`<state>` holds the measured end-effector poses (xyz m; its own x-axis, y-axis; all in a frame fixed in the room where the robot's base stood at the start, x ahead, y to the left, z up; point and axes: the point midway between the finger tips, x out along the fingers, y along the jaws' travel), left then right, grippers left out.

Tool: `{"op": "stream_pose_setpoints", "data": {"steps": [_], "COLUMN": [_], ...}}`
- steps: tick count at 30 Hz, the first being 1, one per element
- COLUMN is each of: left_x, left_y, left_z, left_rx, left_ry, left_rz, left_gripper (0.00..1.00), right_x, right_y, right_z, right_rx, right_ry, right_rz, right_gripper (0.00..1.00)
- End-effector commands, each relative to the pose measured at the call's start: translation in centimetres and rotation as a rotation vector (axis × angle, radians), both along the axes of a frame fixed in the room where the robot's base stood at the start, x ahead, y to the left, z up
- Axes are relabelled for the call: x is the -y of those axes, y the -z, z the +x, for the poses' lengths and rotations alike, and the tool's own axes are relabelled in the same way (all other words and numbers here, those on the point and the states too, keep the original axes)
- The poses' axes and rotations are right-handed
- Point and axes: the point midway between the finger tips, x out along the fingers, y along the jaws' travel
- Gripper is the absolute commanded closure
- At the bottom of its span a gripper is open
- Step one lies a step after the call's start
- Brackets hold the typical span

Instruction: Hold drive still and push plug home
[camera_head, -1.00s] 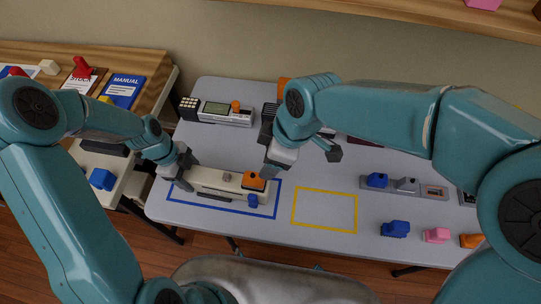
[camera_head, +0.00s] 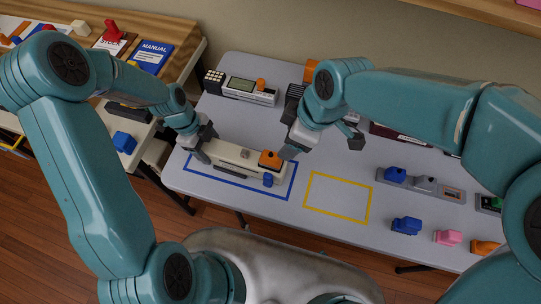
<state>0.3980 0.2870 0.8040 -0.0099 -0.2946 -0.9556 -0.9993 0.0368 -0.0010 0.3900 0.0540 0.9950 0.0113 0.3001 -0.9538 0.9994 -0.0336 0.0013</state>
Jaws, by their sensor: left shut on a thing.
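A long cream drive (camera_head: 236,157) lies inside the blue outline (camera_head: 232,185) on the grey table. My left gripper (camera_head: 203,146) is shut on its left end. An orange plug (camera_head: 270,160) sits at the drive's right end; I cannot tell how deep it is seated. A small blue piece (camera_head: 268,180) is at the drive's front right corner. My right gripper (camera_head: 321,147) has its fingers spread wide with nothing between them. Its left fingertip is beside the orange plug's right side, touching or nearly so.
A yellow outline (camera_head: 338,216) to the right is empty. Behind stands a handheld with a screen (camera_head: 249,91). At the right are a grey block with a blue plug (camera_head: 395,175), and loose blue (camera_head: 407,226) and pink (camera_head: 448,237) plugs. A wooden side table (camera_head: 180,40) stands at the left.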

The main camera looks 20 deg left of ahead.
Motion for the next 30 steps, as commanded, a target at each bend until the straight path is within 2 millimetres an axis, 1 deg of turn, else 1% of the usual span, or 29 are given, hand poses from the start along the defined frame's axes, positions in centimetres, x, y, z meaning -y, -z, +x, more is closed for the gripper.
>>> {"op": "stream_pose_setpoints", "data": {"steps": [1,13,14,15,16,17,26,30], "left_x": [0.1,0.1,0.1,0.1,0.1,0.1,0.0,-0.4], "left_y": [0.3,0.3,0.3,0.3,0.3,0.2,-0.1,-1.2], "left_z": [-0.3,-0.2,-0.2,-0.2,-0.2,-0.2,0.0,0.1], "left_rx": [-0.008,-0.008,-0.008,-0.007,-0.007,-0.006,-0.001,0.002], "left_ry": [0.002,0.002,0.002,0.002,0.002,0.002,0.0,-0.001], "left_rz": [-0.004,-0.003,-0.003,-0.003,-0.003,-0.003,0.0,0.001], "left_gripper": [1.0,1.0,0.33,0.2,0.1,0.06,0.06,0.06], "right_x": [0.0,0.0,0.0,0.0,0.0,0.0,0.0,0.0], "right_y": [0.1,0.1,0.1,0.1,0.1,0.1,0.0,0.0], "right_z": [0.0,0.0,0.0,0.0,0.0,0.0,0.0,0.0], "right_rx": [0.0,0.0,0.0,0.0,0.0,0.0,0.0,0.0], "right_ry": [0.0,0.0,0.0,0.0,0.0,0.0,0.0,0.0], "right_rz": [0.0,0.0,0.0,0.0,0.0,0.0,0.0,0.0], "right_gripper": [0.38,0.38,0.38,0.38,0.38,0.38,0.38,0.38]}}
